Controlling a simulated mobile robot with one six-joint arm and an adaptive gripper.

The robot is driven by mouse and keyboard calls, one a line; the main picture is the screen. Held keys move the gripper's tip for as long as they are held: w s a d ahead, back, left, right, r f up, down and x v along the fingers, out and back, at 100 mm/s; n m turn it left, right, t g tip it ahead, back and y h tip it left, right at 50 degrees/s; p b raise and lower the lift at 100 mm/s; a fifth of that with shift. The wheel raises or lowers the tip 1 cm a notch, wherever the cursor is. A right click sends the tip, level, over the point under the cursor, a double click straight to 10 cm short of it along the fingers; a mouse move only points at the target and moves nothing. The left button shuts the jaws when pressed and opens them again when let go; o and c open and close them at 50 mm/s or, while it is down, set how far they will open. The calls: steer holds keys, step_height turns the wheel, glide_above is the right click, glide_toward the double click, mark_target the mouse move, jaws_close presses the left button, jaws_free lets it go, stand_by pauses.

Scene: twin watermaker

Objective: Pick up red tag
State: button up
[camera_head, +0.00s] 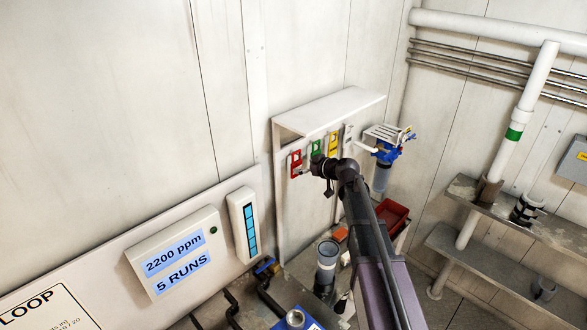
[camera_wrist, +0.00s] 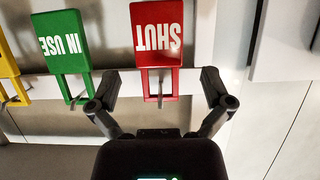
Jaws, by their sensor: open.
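The red tag (camera_wrist: 158,38) hangs on a white rail in the wrist view, with white letters "SHUT" appearing upside down. A small hook passes through the loop at its lower end. My gripper (camera_wrist: 159,86) is open, with one finger on each side of the tag's narrow loop part and visible gaps to both. In the head view the red tag (camera_head: 296,163) is at the left end of the tag row under a white shelf. My gripper (camera_head: 311,172) is close to it there, partly hidden by my wrist.
A green "IN USE" tag (camera_wrist: 66,45) hangs beside the red one, close to a finger. A yellow tag (camera_wrist: 7,62) is further left; it also shows in the head view (camera_head: 332,143). A white shelf (camera_head: 330,110) overhangs the tags. A blue-capped filter (camera_head: 385,155) stands at the right.

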mark_target(296, 162)
steer(key=shift+b+x, duration=0.65)
steer(key=shift+x, duration=1.5)
steer(key=shift+c, duration=0.2)
steer(key=c, duration=0.9)
steer(key=shift+r, duration=0.2)
steer(key=shift+r+p, duration=0.75)
steer(key=shift+p, duration=0.15)
steer(key=s+d, duration=1.2)
steer(key=d, duration=0.1)
steer(key=shift+s+f, duration=0.15)
steer(key=shift+s, duration=0.15)
